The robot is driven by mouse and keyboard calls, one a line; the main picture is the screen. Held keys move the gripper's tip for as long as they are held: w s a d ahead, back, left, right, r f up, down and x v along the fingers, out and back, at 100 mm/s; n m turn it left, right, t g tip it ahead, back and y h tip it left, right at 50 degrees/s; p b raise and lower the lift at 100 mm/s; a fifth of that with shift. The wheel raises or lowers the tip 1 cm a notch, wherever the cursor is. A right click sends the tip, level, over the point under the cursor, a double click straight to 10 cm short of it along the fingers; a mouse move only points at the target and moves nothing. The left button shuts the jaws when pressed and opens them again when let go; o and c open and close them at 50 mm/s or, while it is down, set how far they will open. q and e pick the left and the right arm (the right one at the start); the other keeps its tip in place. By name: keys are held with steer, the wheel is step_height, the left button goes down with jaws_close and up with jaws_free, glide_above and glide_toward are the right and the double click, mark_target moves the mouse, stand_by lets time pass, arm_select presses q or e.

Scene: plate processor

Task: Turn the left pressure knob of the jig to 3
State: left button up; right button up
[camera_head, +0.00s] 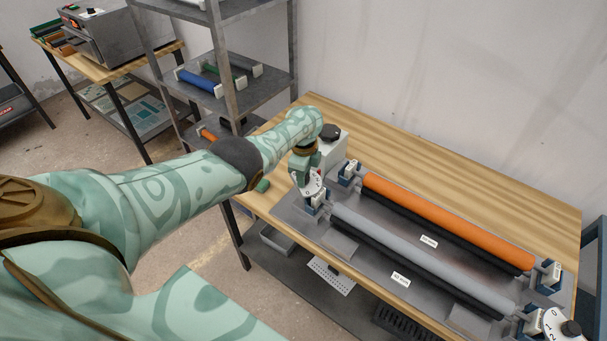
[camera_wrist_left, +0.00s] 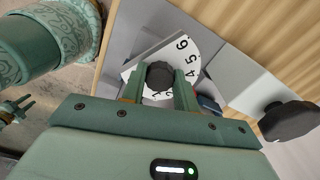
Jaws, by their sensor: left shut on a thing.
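The jig (camera_head: 340,246) is a grey base on the wooden table, carrying an orange roller and a grey roller. Its left pressure knob (camera_wrist_left: 159,75) is a dark knob over a white numbered dial (camera_wrist_left: 185,53); 6, 5 and 4 read clearly, lower digits are partly covered. The dial also shows in the head view (camera_head: 312,188). My left gripper (camera_head: 305,180) reaches down over this dial, its two fingers (camera_wrist_left: 160,97) shut on the knob from both sides. I cannot make out a pointer mark. A small pronged teal part at the wrist view's left edge may be my right gripper.
A second dark knob (camera_wrist_left: 288,121) on a pale box (camera_head: 332,150) stands close beside the left dial. Another dial (camera_head: 553,324) with a dark knob is at the jig's far right end. Shelving (camera_head: 240,95) stands behind; the table's back strip is clear.

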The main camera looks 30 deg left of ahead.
arm_select(q)
steer(key=shift+w+r, duration=0.15)
steer(key=o, duration=1)
steer(key=shift+d, duration=0.1)
step_height(320, 180, up, 16)
steer(key=p, duration=1)
steer(key=shift+r+p, duration=0.1)
steer(key=shift+p, duration=0.2)
